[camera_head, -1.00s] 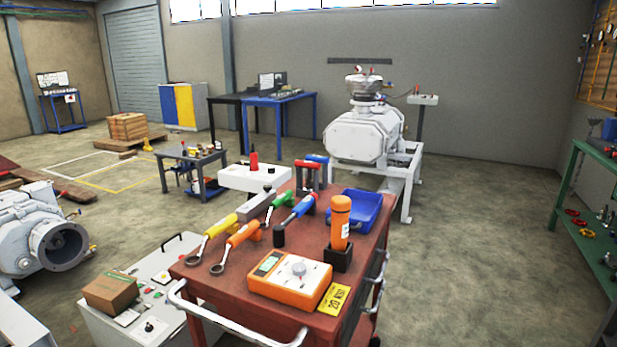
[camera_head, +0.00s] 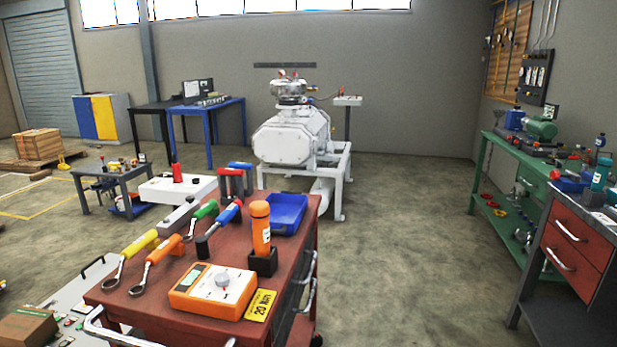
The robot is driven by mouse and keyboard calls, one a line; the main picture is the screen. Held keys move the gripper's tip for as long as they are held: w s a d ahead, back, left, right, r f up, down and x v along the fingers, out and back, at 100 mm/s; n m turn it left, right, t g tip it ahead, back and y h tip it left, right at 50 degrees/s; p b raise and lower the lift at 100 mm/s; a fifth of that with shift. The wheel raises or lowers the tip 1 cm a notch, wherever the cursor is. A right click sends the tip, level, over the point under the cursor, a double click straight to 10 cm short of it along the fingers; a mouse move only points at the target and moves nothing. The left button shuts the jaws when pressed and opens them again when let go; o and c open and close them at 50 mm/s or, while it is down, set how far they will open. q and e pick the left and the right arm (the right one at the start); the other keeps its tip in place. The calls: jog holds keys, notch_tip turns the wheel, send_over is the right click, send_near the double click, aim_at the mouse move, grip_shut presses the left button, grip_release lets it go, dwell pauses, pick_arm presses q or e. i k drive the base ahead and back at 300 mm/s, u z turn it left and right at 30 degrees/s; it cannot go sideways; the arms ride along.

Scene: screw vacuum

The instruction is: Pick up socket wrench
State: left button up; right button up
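A red-topped tool cart (camera_head: 215,258) stands in front of me with several tools on it. A blue-handled tool (camera_head: 228,213) with a dark socket-like end lies near the middle of the cart; it looks most like the socket wrench. To its left are a green-handled tool (camera_head: 205,210), an orange-handled ring-ended wrench (camera_head: 162,249) and a yellow-handled ring-ended wrench (camera_head: 140,243). Neither of my grippers is in view.
An orange meter (camera_head: 212,290), an orange bottle (camera_head: 260,228) in a dark holder and a blue tray (camera_head: 288,212) share the cart. A green bench (camera_head: 514,155) and a red-drawered cabinet (camera_head: 574,243) stand at right. Floor between cart and bench is clear.

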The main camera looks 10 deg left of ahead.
aim_at(230, 172)
jog(key=z, duration=0.65)
jog(key=i, duration=3.95)
jog(key=u, duration=3.1)
